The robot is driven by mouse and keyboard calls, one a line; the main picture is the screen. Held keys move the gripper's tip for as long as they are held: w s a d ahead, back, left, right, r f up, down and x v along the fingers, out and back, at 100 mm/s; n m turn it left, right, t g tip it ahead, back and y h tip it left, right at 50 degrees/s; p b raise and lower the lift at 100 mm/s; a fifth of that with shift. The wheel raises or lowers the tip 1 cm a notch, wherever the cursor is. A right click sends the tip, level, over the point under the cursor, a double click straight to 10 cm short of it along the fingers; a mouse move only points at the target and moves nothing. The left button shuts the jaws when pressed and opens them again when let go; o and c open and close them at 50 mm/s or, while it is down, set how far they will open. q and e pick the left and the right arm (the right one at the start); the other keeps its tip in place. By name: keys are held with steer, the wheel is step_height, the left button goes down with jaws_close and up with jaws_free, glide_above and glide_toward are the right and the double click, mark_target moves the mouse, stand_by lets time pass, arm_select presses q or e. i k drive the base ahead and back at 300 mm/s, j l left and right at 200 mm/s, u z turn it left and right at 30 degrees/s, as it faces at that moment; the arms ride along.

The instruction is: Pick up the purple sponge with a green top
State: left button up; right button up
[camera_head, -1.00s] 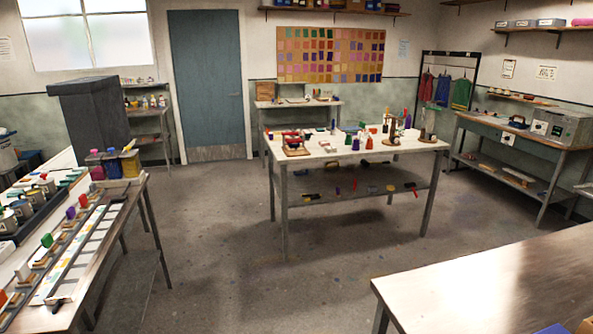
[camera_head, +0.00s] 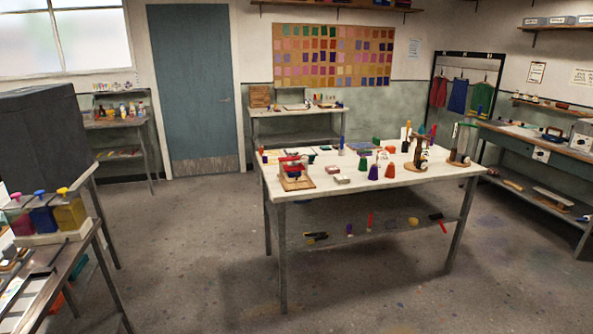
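I cannot pick out a purple sponge with a green top for certain; the small items are too small to tell. On the white-topped middle table (camera_head: 330,190) stand small purple pieces, one of them a purple piece (camera_head: 374,173), and a green piece (camera_head: 376,141) behind them. Whether any of these is a sponge is unclear. Neither of my grippers is in view.
The middle table also holds a red device on a board (camera_head: 294,172) and wooden stands (camera_head: 418,158). Its lower shelf (camera_head: 340,236) carries loose tools. A bench with coloured containers (camera_head: 69,215) stands at left. The floor (camera_head: 190,250) between is clear.

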mark_target(364, 152)
steer(key=i+j+z, duration=0.1)
steer(key=i, duration=1.55)
steer(key=i+j+z, duration=0.1)
steer(key=i+z, duration=0.15)
steer(key=i, duration=0.2)
steer(key=i+j+z, duration=0.25)
steer(key=i, duration=0.2)
steer(key=i+l+u, duration=0.1)
steer(key=u, duration=0.95)
steer(key=l+u, duration=0.4)
steer(key=k+l+u, duration=0.15)
steer(key=l+u, duration=0.25)
steer(key=l, duration=0.2)
steer(key=k+l+u, duration=0.15)
steer(key=l, duration=0.2)
steer(key=l+u, duration=0.1)
steer(key=l, duration=0.3)
steer(key=k+l+u, duration=0.15)
steer(key=l, duration=0.2)
steer(key=k+l, duration=0.15)
steer(key=l, duration=0.2)
steer(key=k+l, duration=0.1)
steer(key=l, duration=0.2)
steer(key=k+l+u, duration=0.1)
steer(key=l, duration=0.25)
